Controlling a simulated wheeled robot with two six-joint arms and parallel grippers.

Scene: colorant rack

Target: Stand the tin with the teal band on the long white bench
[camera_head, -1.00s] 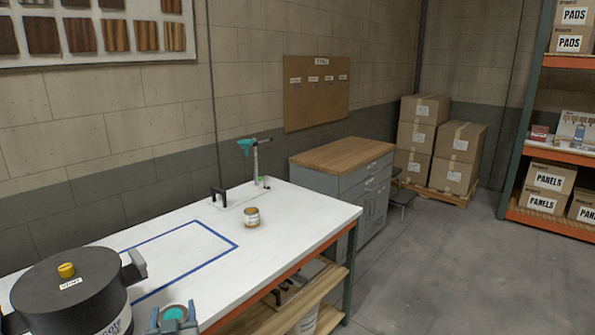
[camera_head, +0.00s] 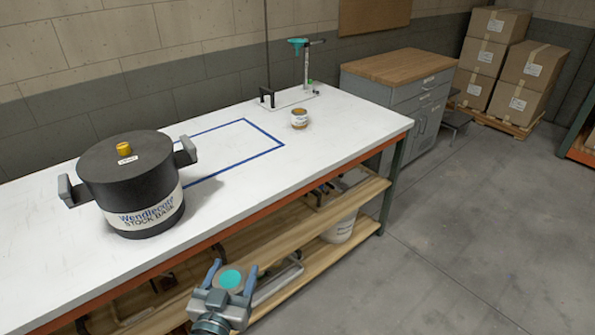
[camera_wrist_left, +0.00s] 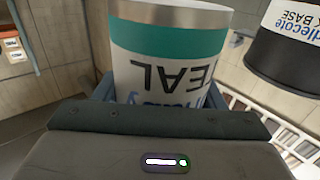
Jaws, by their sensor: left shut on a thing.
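My left gripper (camera_head: 232,285) is shut on the tin with the teal band (camera_head: 231,278), whose round teal top faces up in the head view. In the left wrist view the tin (camera_wrist_left: 170,65) fills the top middle, with its teal band and large letters upside down. In the head view gripper and tin are in front of the long white bench (camera_head: 230,200), over its front side and not over the top. My right gripper is not in view.
A black stock pot (camera_head: 130,180) with a yellow knob stands on the bench at left. A blue tape rectangle (camera_head: 262,133) marks the bench. A small tin (camera_head: 299,118) stands near a teal-headed stand (camera_head: 306,65) at the far end. Bare white top lies between.

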